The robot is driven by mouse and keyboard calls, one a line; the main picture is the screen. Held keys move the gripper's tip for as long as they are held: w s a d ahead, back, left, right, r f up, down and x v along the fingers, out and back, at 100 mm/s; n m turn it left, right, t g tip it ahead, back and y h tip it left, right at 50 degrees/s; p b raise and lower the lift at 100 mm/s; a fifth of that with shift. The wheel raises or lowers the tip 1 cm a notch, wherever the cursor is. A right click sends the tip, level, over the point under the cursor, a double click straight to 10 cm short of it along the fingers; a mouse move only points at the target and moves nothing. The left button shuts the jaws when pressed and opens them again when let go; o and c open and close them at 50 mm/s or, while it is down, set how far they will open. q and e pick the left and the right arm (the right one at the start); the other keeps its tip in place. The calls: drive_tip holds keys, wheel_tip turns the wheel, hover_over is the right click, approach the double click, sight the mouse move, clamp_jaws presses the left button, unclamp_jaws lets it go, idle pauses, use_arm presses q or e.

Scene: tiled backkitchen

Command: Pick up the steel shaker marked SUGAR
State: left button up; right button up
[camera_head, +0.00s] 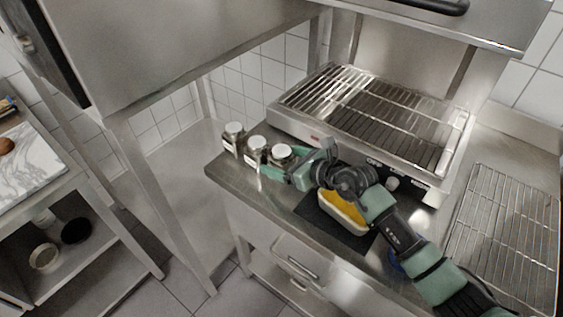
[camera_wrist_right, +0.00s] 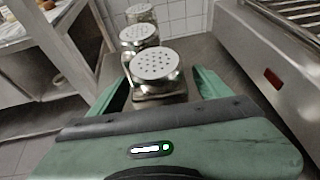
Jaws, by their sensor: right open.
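Three steel shakers with pale perforated lids stand in a row on the steel counter: a left one (camera_head: 233,138), a middle one (camera_head: 257,151) and a right one (camera_head: 280,154). Their labels are too small to read, so I cannot tell which is SUGAR. My right gripper (camera_head: 292,160) is open at the right shaker. In the right wrist view, that shaker (camera_wrist_right: 156,68) stands upright between the spread fingers of the gripper (camera_wrist_right: 161,88), with gaps at both sides. The middle (camera_wrist_right: 139,37) and left (camera_wrist_right: 139,13) shakers stand beyond it. My left gripper is not in view.
A grill with a wire rack (camera_head: 375,105) stands behind the shakers, close to the gripper. A dish with yellow contents (camera_head: 342,212) sits on a dark mat (camera_head: 318,215) under my right arm. Another wire rack (camera_head: 505,235) lies at right. The counter's front edge is near the shakers.

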drive_tip(key=c, duration=1.6)
drive_tip(key=shift+r, duration=0.1)
